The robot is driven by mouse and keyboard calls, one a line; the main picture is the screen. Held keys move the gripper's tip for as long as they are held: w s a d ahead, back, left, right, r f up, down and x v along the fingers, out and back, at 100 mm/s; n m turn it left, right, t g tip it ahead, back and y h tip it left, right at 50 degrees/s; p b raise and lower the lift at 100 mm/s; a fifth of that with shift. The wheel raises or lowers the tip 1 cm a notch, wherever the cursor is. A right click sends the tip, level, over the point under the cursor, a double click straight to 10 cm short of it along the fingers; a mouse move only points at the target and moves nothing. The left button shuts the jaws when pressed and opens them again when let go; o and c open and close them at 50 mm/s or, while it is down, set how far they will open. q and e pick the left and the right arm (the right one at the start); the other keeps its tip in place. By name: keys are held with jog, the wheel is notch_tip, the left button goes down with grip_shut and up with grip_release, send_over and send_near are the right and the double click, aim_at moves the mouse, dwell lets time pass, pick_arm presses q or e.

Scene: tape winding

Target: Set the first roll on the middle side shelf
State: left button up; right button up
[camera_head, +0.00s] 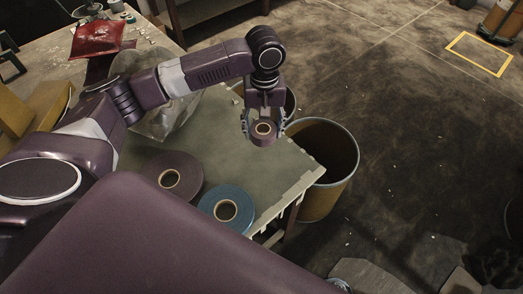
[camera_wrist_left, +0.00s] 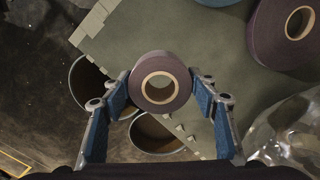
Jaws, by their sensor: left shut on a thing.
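A small dark purple-brown tape roll (camera_head: 264,139) with a pale core is held in my left gripper (camera_head: 263,128), which is shut on it above the far right part of the table. In the left wrist view the roll (camera_wrist_left: 160,82) sits between the blue-padded fingers of my left gripper (camera_wrist_left: 160,95). A larger purple roll (camera_head: 176,176) and a blue roll (camera_head: 226,209) lie flat on the table near its front edge. I cannot make out a side shelf for certain. My right gripper is not in view.
The grey-green table top (camera_head: 272,172) has a ragged right edge. A brown bin (camera_head: 322,204) stands beyond it on the floor, with another bin (camera_wrist_left: 154,140) near it. A clear plastic bag (camera_head: 160,120) and a red packet (camera_head: 97,38) lie left. Floor at the right is mostly open.

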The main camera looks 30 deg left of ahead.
aim_at(263, 161)
pick_arm(q)
notch_tip(263, 161, down, 12)
jog(key=shift+f+p, duration=0.15)
jog(key=shift+p, duration=0.35)
jog(key=shift+f, duration=0.15)
jog(key=o, duration=1.2)
jog(key=shift+c, duration=0.2)
